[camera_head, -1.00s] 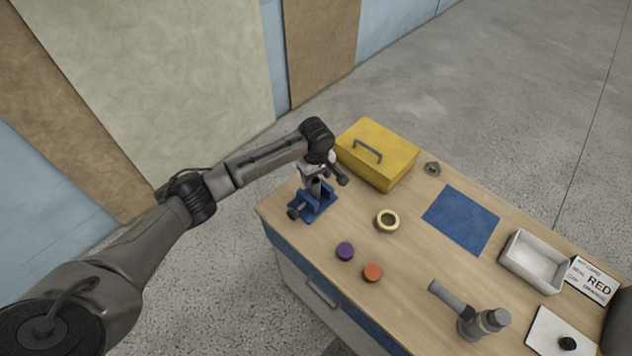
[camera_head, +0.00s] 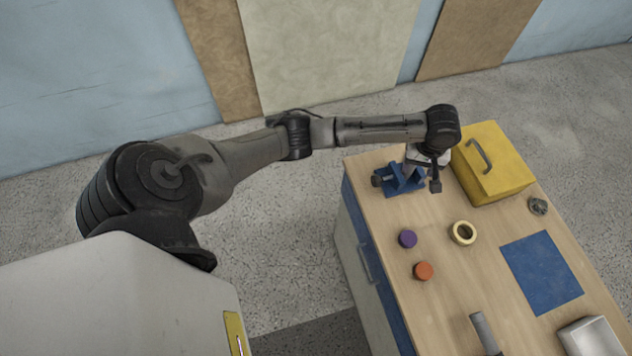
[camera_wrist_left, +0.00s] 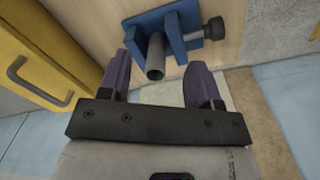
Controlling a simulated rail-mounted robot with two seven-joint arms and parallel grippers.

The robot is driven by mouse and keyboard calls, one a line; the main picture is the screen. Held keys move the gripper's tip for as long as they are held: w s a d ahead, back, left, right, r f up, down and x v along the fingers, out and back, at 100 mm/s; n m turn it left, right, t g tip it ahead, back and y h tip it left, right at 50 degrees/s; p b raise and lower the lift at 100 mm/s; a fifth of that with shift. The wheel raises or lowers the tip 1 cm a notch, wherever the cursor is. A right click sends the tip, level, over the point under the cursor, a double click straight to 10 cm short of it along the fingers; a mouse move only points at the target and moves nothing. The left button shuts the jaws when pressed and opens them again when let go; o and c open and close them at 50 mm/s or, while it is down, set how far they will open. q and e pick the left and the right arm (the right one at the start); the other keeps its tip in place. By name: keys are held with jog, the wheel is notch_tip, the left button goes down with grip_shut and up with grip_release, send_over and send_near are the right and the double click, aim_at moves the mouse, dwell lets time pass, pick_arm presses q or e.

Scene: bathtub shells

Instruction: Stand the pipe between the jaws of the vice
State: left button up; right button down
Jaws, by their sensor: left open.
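The blue vice (camera_head: 408,181) stands at the table's far left corner, and its jaws and screw knob show in the left wrist view (camera_wrist_left: 196,38). The grey hollow pipe (camera_wrist_left: 155,60) stands between the blue jaws with its open end toward the wrist camera. Whether its foot touches the vice bottom is hidden. My left gripper (camera_wrist_left: 160,72) is open, its purple-grey fingers spread either side of the pipe's end and apart from it. In the head view my left gripper (camera_head: 430,170) is just above the vice and partly hides it. My right gripper is not in view.
A yellow toolbox (camera_head: 496,166) stands close right of the gripper. A purple disc (camera_head: 407,239), an orange disc (camera_head: 424,271), a cream ring (camera_head: 463,233), a nut (camera_head: 538,206) and a blue mat (camera_head: 542,271) lie nearby. A grey cylinder (camera_head: 485,334) and metal tray (camera_head: 592,340) are at the front.

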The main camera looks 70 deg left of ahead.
pick_arm(q)
jog(key=s+d+f+m, duration=0.2)
jog(key=s+d+f, duration=0.1)
jog(key=s+d+f+m, duration=0.2)
jog(key=s+d+f, duration=0.1)
jog(key=s+d, duration=0.1)
jog(key=shift+s+d+f+t+h, duration=0.1)
jog(key=shift+s+f+t+h, duration=0.2)
jog(key=shift+h, duration=0.1)
jog(key=s+d+f+m+t, duration=0.1)
jog(key=s+d+m, duration=0.25)
jog(key=s, duration=0.55)
jog(key=s+d+f+m+t, duration=0.15)
jog(key=s+m, duration=0.25)
jog(key=s, duration=0.5)
jog(key=s+a+r+m, duration=0.1)
jog(key=s+a+r, duration=0.1)
jog(key=s, duration=0.5)
jog(key=shift+s+a+m+y, duration=0.15)
jog(key=shift+a+m+y, duration=0.15)
jog(key=shift+a+m, duration=0.05)
